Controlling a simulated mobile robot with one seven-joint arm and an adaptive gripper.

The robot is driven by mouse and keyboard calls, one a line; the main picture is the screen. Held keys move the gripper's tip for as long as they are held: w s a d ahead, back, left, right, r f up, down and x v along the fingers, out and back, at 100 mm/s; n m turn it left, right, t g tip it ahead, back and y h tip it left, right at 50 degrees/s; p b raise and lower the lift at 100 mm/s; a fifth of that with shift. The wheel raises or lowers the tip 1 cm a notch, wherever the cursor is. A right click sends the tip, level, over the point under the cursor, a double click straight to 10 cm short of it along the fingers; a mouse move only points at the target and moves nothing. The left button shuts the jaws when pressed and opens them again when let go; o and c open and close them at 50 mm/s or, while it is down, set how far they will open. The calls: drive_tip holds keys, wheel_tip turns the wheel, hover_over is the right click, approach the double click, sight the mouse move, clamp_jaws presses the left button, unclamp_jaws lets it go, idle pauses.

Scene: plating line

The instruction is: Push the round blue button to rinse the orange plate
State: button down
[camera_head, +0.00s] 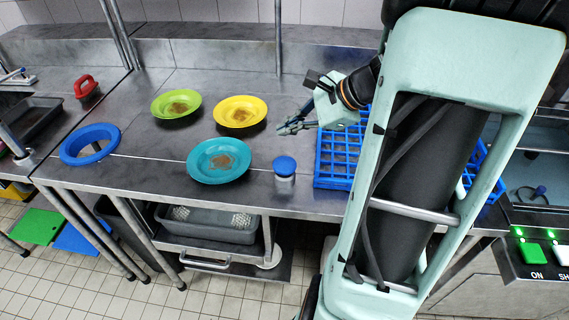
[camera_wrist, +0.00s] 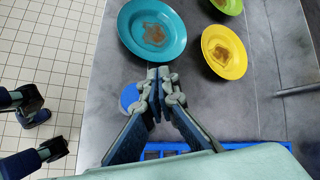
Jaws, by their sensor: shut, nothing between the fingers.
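The round blue button (camera_head: 285,164) caps a short metal cylinder on the steel counter, right of the teal plate (camera_head: 201,165). In the wrist view the button (camera_wrist: 129,94) shows just left of my fingers, partly hidden by them. My gripper (camera_head: 283,130) is shut and empty, above the counter behind the button and apart from it. In the wrist view its fingertips (camera_wrist: 159,73) meet. A yellow plate (camera_head: 261,108) and a lime green plate (camera_head: 159,105) lie farther back. All three plates carry brown stains. I see no plate that is plainly orange.
A blue rack (camera_head: 324,182) stands right of the button, partly hidden by my arm. A blue ring (camera_head: 71,156) lies around an opening at the left. A red-handled scrubber (camera_head: 86,82) sits behind it. A thin post rises behind the plates. The counter's front edge is near the button.

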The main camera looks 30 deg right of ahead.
sight(281, 163)
wheel_tip(281, 163, down, 8)
drive_tip(key=b, duration=0.6)
drive_tip(key=shift+f, duration=0.2)
idle(1.0)
drive_tip(key=shift+f+b, duration=0.35)
drive_tip(key=shift+b, duration=0.25)
drive_tip(key=shift+f+b, duration=0.7)
drive_tip(key=shift+f, duration=0.15)
idle(0.5)
drive_tip(key=shift+r+p, duration=1)
drive_tip(key=shift+r, duration=0.3)
wheel_tip(281, 163, up, 5)
drive_tip(key=p, duration=0.4)
